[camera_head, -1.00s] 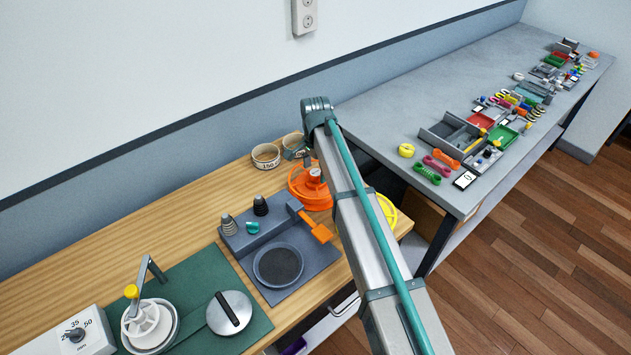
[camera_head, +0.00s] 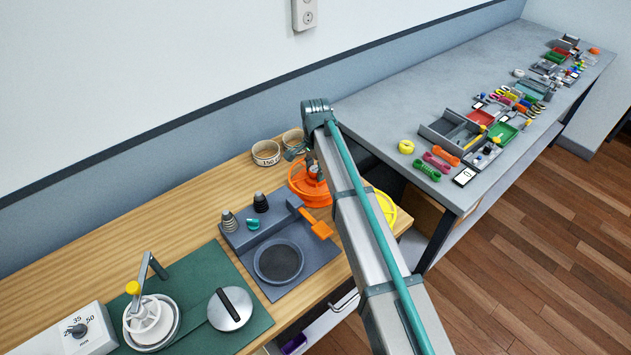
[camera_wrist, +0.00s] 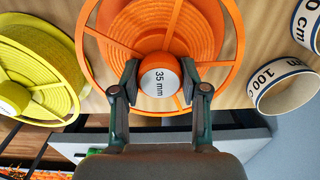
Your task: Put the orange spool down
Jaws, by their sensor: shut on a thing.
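The orange spool (camera_head: 308,190) is at the right end of the wooden bench, partly hidden behind my arm. In the wrist view its flange, spokes and hub (camera_wrist: 157,42) fill the upper middle, and the hub's end face reads "35 mm". My gripper (camera_wrist: 160,83) is shut on this hub, with one finger on each side. The wooden top lies behind the spool; I cannot tell whether the spool touches it. In the head view the fingers are mostly hidden by my arm.
A yellow spool (camera_wrist: 40,65) is beside the orange one, mostly behind my arm in the head view (camera_head: 387,207). Two labelled rings (camera_head: 266,153) stand near the wall. Bare wood lies to the left.

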